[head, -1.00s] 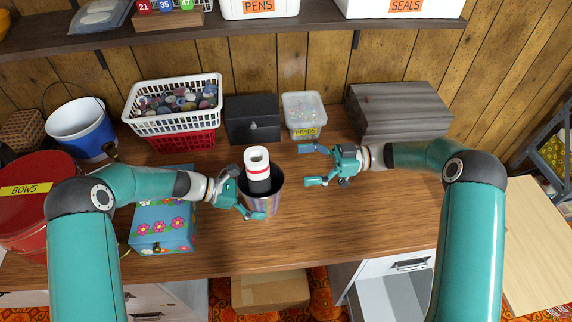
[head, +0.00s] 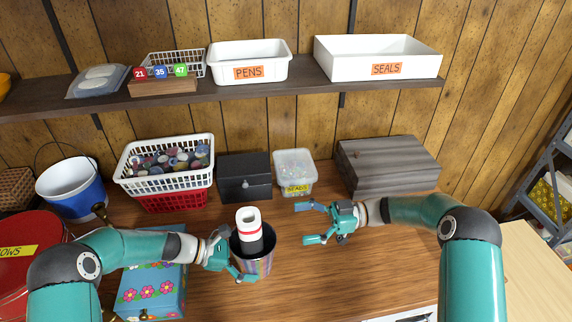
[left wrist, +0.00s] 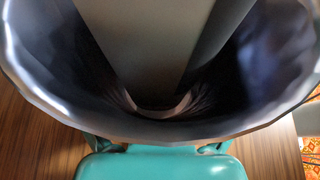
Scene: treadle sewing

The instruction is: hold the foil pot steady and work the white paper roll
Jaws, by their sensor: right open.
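The foil pot (head: 257,266) stands on the wooden table, dark inside with a shiny, striped outer wall. Its wide rim (left wrist: 185,133) fills the left wrist view. The white paper roll (head: 249,224) stands in the pot and rises above the rim, with a red band and a dark lower part. In the left wrist view the roll (left wrist: 150,45) is a shaded column inside the pot. My left gripper (head: 238,264) is at the pot's left side, its fingers partly hidden by the pot; their grip is unclear. My right gripper (head: 308,223) is open and empty, right of the pot and apart from it.
Behind stand a basket of spools (head: 165,188), a black box (head: 245,178), a beads tub (head: 294,172) and a grey wooden box (head: 388,164). A flowered blue box (head: 150,290) sits left, under my left arm. A shelf (head: 300,80) runs above.

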